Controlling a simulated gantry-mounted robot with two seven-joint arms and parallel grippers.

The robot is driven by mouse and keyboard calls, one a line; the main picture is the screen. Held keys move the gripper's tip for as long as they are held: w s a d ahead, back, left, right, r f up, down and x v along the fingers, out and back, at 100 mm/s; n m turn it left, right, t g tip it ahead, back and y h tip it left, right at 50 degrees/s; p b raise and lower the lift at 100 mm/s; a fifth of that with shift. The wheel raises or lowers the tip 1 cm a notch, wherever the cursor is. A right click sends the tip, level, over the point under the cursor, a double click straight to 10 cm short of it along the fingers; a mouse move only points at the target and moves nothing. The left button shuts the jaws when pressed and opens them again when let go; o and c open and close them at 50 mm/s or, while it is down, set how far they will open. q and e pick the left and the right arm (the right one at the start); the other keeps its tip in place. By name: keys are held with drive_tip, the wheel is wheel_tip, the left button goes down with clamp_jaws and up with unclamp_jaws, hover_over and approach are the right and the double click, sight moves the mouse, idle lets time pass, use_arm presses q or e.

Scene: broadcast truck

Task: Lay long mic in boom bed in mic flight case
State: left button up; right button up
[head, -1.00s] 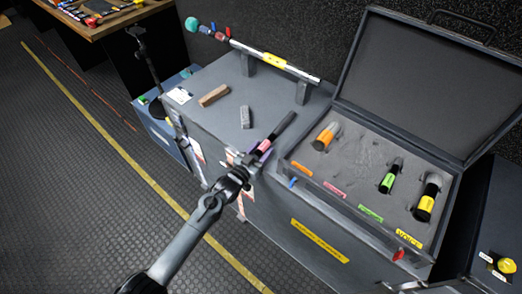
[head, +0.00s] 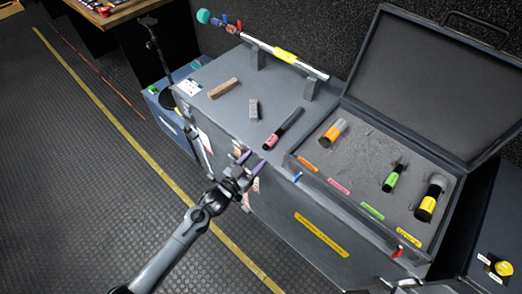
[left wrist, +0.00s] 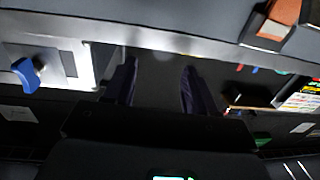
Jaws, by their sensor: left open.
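The long mic (head: 283,129) is a dark rod with a pink band at its near end. It lies on the grey case top, left of the open mic flight case (head: 320,190). Inside, the grey foam (head: 365,165) holds an orange-banded mic (head: 332,133), a green-banded mic (head: 394,177) and a yellow-banded mic (head: 430,199).
A brown block (head: 223,88) and a grey block (head: 254,109) lie on the case top. A pole with a yellow band (head: 285,57) rests on two supports behind. The raised lid (head: 430,90) closes off the back right. The floor at left is clear.

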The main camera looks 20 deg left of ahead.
use_arm(q)
drive_tip(key=s+f+g+y, duration=0.1)
drive_tip(key=s+g+y, duration=0.2)
drive_tip(key=s+g, duration=0.4)
drive_tip(key=s, duration=0.8)
drive_tip(key=shift+s+d+f+n+g, duration=0.2)
drive_tip(key=shift+s+f+n+g, duration=0.05)
drive_tip(key=shift+n+g, duration=0.15)
drive_tip(key=shift+o, duration=0.2)
drive_tip(key=s+r+g, duration=0.2)
drive_tip(key=s+g, duration=0.1)
drive_tip(key=s, duration=0.4)
drive_tip(key=s+r+g+y, duration=0.1)
drive_tip(key=s+r+g, duration=0.1)
drive_tip(key=s, duration=0.6)
drive_tip(key=shift+a+g, duration=0.4)
drive_tip(key=shift+g, duration=0.1)
